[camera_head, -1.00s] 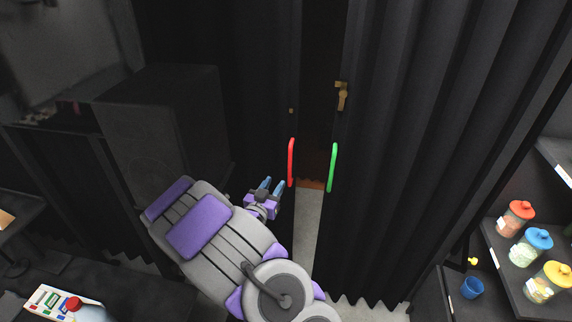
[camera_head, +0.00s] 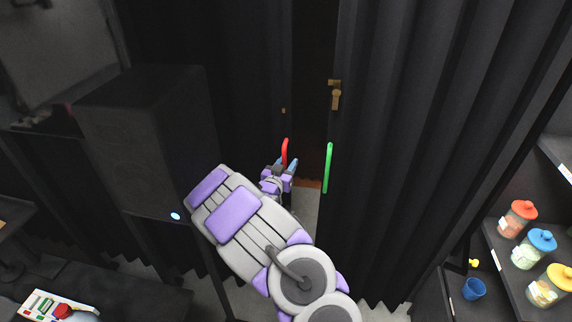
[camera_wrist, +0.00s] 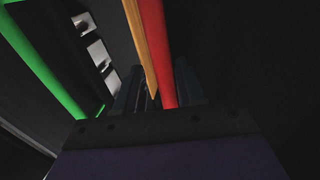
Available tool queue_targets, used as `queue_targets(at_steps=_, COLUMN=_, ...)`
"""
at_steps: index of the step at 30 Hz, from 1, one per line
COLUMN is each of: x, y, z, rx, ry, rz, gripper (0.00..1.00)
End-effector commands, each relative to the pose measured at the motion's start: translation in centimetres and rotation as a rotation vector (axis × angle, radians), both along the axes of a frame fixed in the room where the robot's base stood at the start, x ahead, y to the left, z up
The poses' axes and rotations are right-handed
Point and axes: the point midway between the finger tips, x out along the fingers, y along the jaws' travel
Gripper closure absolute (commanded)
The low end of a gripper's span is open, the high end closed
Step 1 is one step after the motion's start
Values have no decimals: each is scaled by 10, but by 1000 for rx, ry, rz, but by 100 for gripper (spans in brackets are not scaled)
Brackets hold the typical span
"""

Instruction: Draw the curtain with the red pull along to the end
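The red pull (camera_head: 285,151) is an upright bar on the edge of the left dark curtain (camera_head: 250,90). Its lower part is hidden behind my gripper. The green pull (camera_head: 328,168) is on the edge of the right curtain (camera_head: 410,130), across a narrow gap. My gripper (camera_head: 287,164) is at the red pull, with its blue fingers on either side of it. In the wrist view the red pull (camera_wrist: 158,50) runs down between the two dark fingers, nearer the right one, and the fingers stand apart. Contact with the pull is not clear. The green pull (camera_wrist: 45,65) is at the left there.
A brass latch (camera_head: 336,95) is above the green pull. A dark cabinet (camera_head: 145,140) stands left of my arm. Shelves with lidded jars (camera_head: 533,249) and a blue cup (camera_head: 474,289) are at the right. A carton (camera_head: 45,308) lies at the lower left.

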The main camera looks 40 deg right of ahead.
Motion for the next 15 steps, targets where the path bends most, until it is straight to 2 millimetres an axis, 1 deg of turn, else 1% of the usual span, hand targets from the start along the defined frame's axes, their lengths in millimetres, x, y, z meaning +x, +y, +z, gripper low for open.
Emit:
queue_targets(at_steps=7, x=3, y=6, z=3, rx=-9, ry=1, rz=3, gripper=62)
queue_targets(at_steps=11, x=3, y=5, z=3, rx=-7, ry=0, rz=3, gripper=62)
queue_targets(at_steps=15, x=3, y=0, z=1, rx=-2, ry=0, rz=3, gripper=75)
